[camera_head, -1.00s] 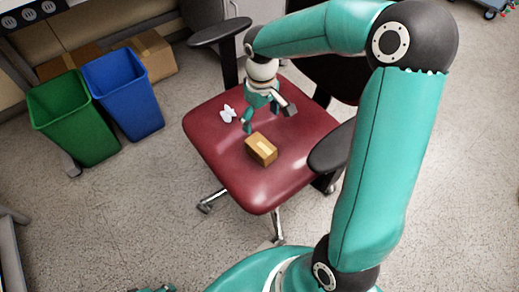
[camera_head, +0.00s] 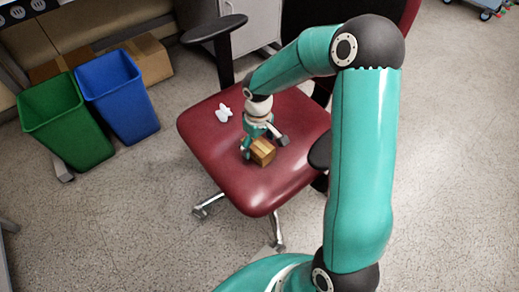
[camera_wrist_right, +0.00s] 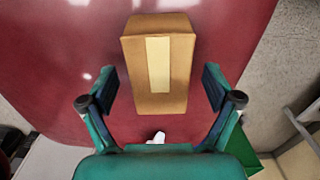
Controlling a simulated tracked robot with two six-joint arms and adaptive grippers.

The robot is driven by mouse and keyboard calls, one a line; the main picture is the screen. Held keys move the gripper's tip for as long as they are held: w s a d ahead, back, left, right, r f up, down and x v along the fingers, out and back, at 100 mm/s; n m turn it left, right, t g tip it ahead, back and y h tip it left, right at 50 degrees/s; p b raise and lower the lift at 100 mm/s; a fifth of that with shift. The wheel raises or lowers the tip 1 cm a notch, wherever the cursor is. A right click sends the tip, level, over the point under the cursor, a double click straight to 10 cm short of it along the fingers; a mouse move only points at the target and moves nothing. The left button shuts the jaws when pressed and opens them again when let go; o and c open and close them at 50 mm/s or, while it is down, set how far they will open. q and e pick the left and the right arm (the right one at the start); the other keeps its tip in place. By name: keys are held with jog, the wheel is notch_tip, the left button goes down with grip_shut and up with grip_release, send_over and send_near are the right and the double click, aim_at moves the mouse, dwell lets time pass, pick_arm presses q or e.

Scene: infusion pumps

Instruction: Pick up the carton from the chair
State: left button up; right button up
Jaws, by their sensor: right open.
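The carton (camera_head: 263,152) is a small brown box with a pale tape strip, lying on the red chair seat (camera_head: 240,188). In the right wrist view the carton (camera_wrist_right: 158,64) lies ahead of and between my spread fingers, with a gap on each side. My right gripper (camera_head: 263,147) is open above the carton, its fingers coming down around it in the head view; it also shows in the wrist view (camera_wrist_right: 160,88). It partly hides the carton's far side in the head view. My left gripper is not in view.
A small white object (camera_head: 223,114) lies on the seat behind the carton. Black armrests (camera_head: 215,29) stand at the chair's sides. A green bin (camera_head: 68,125) and a blue bin (camera_head: 119,97) stand at the left, with cardboard boxes (camera_head: 147,57) behind. The floor in front is clear.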

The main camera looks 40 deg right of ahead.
jog(key=shift+f, duration=0.25)
jog(key=c, duration=1)
jog(key=shift+r, duration=0.15)
